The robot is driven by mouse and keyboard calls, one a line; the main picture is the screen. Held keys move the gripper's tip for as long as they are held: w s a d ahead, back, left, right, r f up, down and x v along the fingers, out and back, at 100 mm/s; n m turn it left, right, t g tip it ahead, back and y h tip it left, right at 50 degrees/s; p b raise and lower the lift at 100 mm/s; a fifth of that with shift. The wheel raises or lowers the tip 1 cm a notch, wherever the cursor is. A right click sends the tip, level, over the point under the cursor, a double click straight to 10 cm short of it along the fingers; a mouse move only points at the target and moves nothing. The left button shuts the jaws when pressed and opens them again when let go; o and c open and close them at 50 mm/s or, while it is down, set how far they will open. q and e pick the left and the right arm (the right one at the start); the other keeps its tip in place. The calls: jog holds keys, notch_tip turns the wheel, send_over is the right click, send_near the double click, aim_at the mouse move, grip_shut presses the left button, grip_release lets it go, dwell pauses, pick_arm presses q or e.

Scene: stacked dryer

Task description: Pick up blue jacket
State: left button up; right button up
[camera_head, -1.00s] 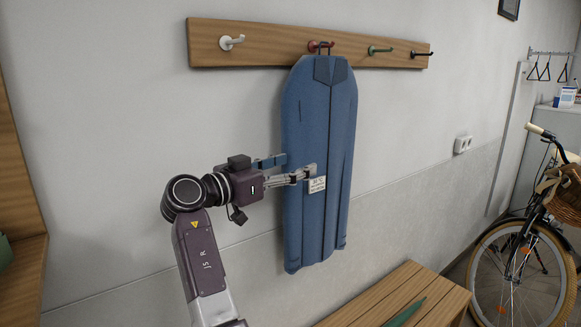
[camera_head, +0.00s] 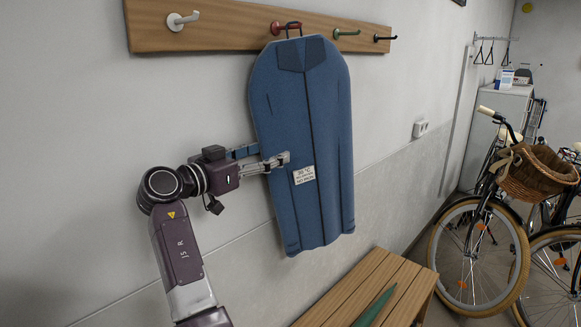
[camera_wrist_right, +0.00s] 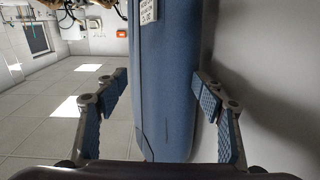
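The blue jacket (camera_head: 322,120) hangs by its loop from the red hook (camera_head: 287,27) on a wooden rail, with a white label (camera_head: 304,175) on its front. My right gripper (camera_head: 268,156) is at the jacket's left edge, one finger in front of it and the other partly hidden behind it. In the right wrist view the jacket (camera_wrist_right: 165,70) passes between the two spread fingers. The left finger is clear of the cloth; the right one is very close, and I cannot tell whether it touches. My left gripper is not in view.
The wooden rail (camera_head: 225,28) also has white, green and black hooks. A slatted bench (camera_head: 345,298) with a green pointed object (camera_head: 373,308) stands below the jacket. Bicycles (camera_head: 480,240), one with a wicker basket (camera_head: 537,172), stand at the right.

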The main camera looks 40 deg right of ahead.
aim_at(282, 151)
jog(key=d, duration=0.1)
jog(key=d+p, duration=0.1)
jog(key=d, duration=0.1)
jog(key=d+p, duration=0.1)
jog(key=shift+w+d+f, duration=0.25)
jog(key=shift+d+f, duration=0.1)
jog(key=shift+f, duration=0.05)
jog(key=shift+w+d+f, duration=0.1)
jog(key=shift+d+f, duration=0.05)
jog(key=shift+d, duration=0.4)
jog(key=shift+c, duration=1)
grip_shut()
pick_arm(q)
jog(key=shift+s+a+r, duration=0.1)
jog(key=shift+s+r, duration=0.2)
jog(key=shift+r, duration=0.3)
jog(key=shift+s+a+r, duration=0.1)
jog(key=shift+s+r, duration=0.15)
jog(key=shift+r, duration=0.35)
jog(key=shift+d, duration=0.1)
